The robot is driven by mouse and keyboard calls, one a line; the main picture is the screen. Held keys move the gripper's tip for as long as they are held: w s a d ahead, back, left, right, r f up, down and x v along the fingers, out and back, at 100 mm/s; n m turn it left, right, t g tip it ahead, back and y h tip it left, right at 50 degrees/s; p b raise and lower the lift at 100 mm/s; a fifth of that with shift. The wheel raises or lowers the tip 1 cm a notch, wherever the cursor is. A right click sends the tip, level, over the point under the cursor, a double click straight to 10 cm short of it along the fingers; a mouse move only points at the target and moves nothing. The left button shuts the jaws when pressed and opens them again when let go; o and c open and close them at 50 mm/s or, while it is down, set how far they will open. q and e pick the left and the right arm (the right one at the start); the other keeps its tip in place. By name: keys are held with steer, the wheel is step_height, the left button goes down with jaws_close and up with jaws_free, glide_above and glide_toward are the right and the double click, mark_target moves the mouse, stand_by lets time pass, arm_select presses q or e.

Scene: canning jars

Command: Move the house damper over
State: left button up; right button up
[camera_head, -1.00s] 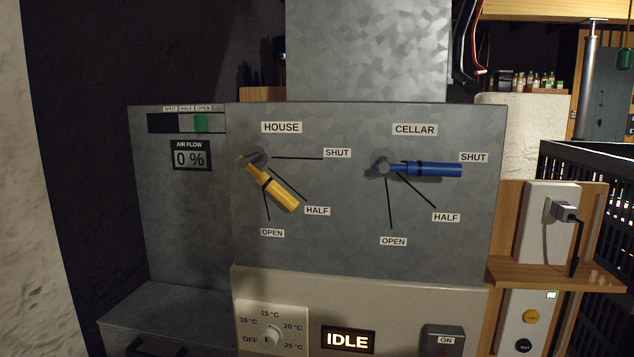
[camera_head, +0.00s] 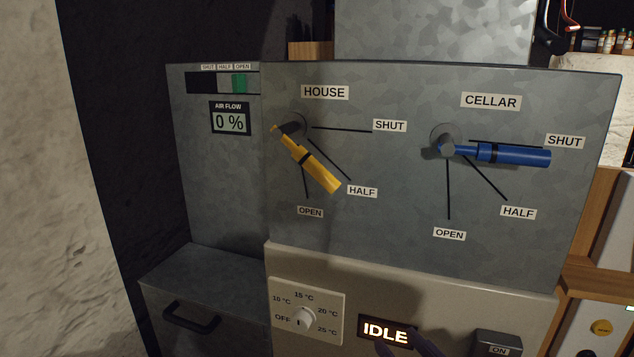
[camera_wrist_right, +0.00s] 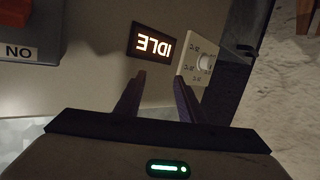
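The house damper is a yellow lever (camera_head: 317,170) on the grey metal panel, in the head view. It points down and right, between the HALF and OPEN marks and nearer HALF. My right gripper (camera_head: 404,342) shows at the bottom edge of the head view, below and right of the yellow lever, in front of the IDLE display. In the right wrist view, the right gripper (camera_wrist_right: 158,88) has its two fingers apart with nothing between them. The yellow lever is outside the wrist view. My left gripper is not in view.
The blue cellar lever (camera_head: 515,155) points right, near SHUT. A small gauge (camera_head: 239,83) shows green under OPEN, and the air flow display (camera_head: 230,120) reads 0 %. Below are a temperature dial (camera_head: 304,318), the IDLE display (camera_head: 386,333) and an ON switch (camera_head: 498,344).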

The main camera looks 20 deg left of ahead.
steer(key=a+r+n+y, duration=0.2)
steer(key=a+r+n, duration=0.25)
steer(key=r, duration=0.85)
steer(key=n+y+p, duration=0.2)
steer(key=n, duration=0.3)
glide_toward(319, 170)
steer(key=x, duration=0.2)
steer(key=shift+m, duration=0.25)
steer(key=p+x, duration=0.1)
steer(key=x, duration=0.8)
steer(key=shift+a, duration=0.15)
steer(key=shift+w, duration=0.1)
steer(key=shift+c, duration=0.5)
jaws_close()
